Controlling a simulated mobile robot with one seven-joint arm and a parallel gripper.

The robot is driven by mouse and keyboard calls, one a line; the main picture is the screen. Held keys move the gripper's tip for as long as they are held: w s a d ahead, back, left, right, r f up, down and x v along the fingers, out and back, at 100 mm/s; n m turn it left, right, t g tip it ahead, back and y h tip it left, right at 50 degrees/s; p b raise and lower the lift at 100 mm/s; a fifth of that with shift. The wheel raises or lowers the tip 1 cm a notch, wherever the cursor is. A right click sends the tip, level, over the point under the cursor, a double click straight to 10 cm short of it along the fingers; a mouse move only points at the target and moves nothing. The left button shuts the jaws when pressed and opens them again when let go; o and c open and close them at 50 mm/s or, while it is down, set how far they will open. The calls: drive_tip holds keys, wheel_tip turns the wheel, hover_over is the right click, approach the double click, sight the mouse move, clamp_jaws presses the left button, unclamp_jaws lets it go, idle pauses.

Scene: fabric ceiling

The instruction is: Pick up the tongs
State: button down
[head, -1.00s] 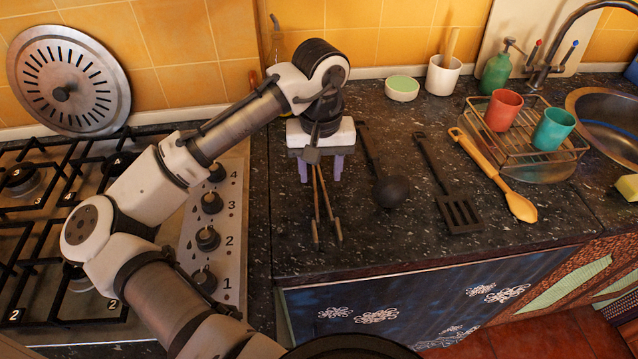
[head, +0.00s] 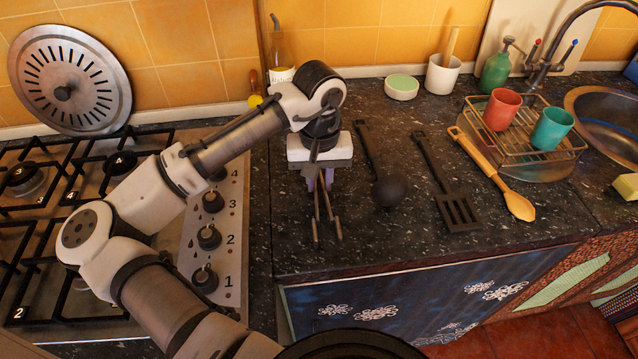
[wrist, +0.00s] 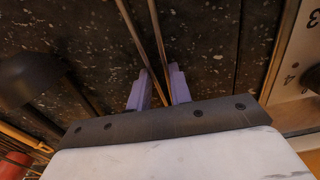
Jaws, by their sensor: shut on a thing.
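The tongs (head: 328,218) are thin and dark, with two long arms ending in small tips. In the head view they lie below my gripper, pointing toward the counter's front edge. My gripper (head: 319,180) is over the left part of the dark counter. In the wrist view, its two purple fingers (wrist: 159,84) are close on either side of the thin tong arms (wrist: 155,32). The gripper is shut on the tongs. The part of the tongs behind the gripper body is hidden. I cannot tell whether the tongs touch the counter.
A black ladle (head: 388,188), a black slotted spatula (head: 455,208) and a yellow spoon (head: 517,205) lie to the right. The gas stove (head: 110,255) is on the left. A dish rack (head: 535,168) with two cups stands farther right. The counter's front strip is clear.

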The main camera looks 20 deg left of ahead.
wheel_tip(320, 180, up, 20)
drive_tip(key=b, duration=0.1)
idle(0.5)
drive_tip(key=shift+w, duration=0.1)
idle(0.5)
